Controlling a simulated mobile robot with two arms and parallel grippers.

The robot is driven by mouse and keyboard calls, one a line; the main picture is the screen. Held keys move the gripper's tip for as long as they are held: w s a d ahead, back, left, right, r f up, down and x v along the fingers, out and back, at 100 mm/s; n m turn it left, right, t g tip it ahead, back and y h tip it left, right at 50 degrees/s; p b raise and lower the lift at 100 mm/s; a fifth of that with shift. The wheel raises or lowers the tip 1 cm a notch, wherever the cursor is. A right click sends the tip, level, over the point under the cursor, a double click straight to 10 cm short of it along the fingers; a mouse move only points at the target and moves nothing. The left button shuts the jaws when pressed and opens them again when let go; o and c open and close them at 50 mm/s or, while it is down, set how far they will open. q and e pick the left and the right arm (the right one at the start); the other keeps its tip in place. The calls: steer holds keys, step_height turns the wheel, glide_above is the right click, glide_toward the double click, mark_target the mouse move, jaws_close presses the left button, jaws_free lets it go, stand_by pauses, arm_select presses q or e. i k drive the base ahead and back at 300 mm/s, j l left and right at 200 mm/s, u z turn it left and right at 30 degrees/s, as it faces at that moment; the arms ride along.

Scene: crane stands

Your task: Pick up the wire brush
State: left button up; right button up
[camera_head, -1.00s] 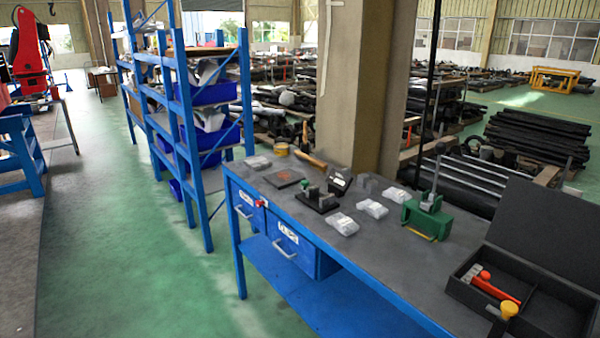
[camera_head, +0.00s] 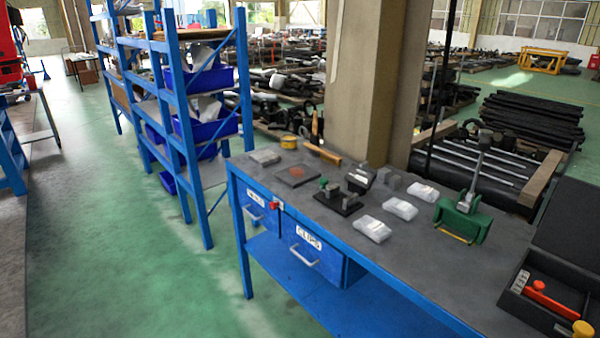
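No wire brush can be made out for certain at this size. A wooden-handled tool (camera_head: 323,153) lies at the back of the blue workbench (camera_head: 415,245), near the pillar; its kind is unclear. A red-handled tool (camera_head: 548,297) lies in an open black case (camera_head: 513,283) at the right end of the bench; its head is too small to tell. A yellow-knobbed thing (camera_head: 582,329) shows at the case's front, partly cut off by the frame. Neither of my grippers is in view.
On the bench stand a green press (camera_head: 462,220), a black fixture (camera_head: 338,199), several clear bags (camera_head: 372,229) and a yellow tape roll (camera_head: 289,142). A blue shelf rack (camera_head: 187,130) stands left behind the bench. The green floor (camera_head: 120,270) at the left is clear.

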mark_target(328, 156)
steer(key=i+j+z, duration=0.15)
steer(key=i+j, duration=0.2)
steer(key=i+j+z, duration=0.1)
steer(key=i+j, duration=0.2)
steer(key=j, duration=0.2)
steer(key=i+j+z, duration=0.15)
steer(key=i+j, duration=0.2)
steer(key=j, duration=0.1)
